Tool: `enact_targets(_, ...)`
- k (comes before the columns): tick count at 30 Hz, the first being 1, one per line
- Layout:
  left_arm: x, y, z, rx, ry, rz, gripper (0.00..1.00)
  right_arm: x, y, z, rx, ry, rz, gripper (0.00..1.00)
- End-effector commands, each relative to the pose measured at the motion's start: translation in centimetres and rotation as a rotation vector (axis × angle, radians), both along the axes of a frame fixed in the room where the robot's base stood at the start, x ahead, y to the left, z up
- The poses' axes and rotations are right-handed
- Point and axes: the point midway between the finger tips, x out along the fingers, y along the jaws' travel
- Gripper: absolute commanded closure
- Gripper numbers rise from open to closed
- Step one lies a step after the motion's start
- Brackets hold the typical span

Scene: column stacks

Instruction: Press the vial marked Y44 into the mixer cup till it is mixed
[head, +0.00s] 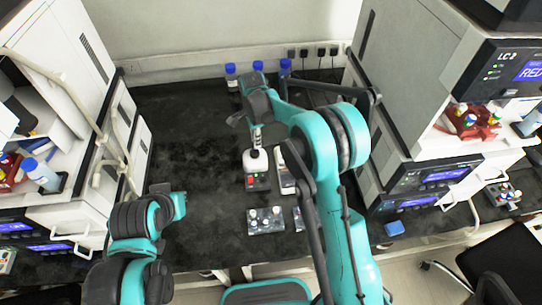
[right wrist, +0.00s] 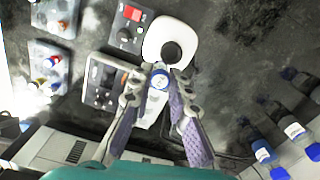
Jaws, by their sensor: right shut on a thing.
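My right gripper (head: 256,138) points down just above the mixer. In the wrist view it (right wrist: 161,76) is shut on a vial (right wrist: 158,83) with a blue-and-white top, close beside the cup. The mark on the vial is too small to read. Only links of my left arm show; its gripper is out of view.
A second device (head: 286,172) stands right of the mixer. A vial rack (head: 265,227) and another rack (head: 299,222) lie in front. Blue-capped bottles (head: 231,78) stand at the back. Instrument stacks flank the bench. The bench left of the mixer is clear.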

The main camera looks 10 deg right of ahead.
Motion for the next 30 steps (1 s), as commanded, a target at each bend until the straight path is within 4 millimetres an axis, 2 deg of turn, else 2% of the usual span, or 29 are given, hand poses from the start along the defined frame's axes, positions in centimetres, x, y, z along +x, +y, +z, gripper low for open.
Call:
enact_targets(3, 0.0, 0.0, 0.3, 0.0, 0.0, 0.0, 1.0, 1.4, 0.7, -0.2, 0.0, 0.0, 0.0, 1.0)
enact_targets(6, 0.0, 0.0, 0.3, 0.0, 0.0, 0.0, 1.0, 1.8, 0.9, -0.4, 0.0, 0.0, 0.0, 1.0)
enact_targets(22, 0.0, 0.0, -1.7, 0.0, 0.0, 0.0, 1.0, 1.8, 0.9, -3.9, 0.0, 0.0, 0.0, 1.0)
enact_targets(30, 0.0, 0.0, -1.8, 0.0, 0.0, 0.0, 1.0, 1.8, 0.9, -4.2, 0.0, 0.0, 0.0, 1.0)
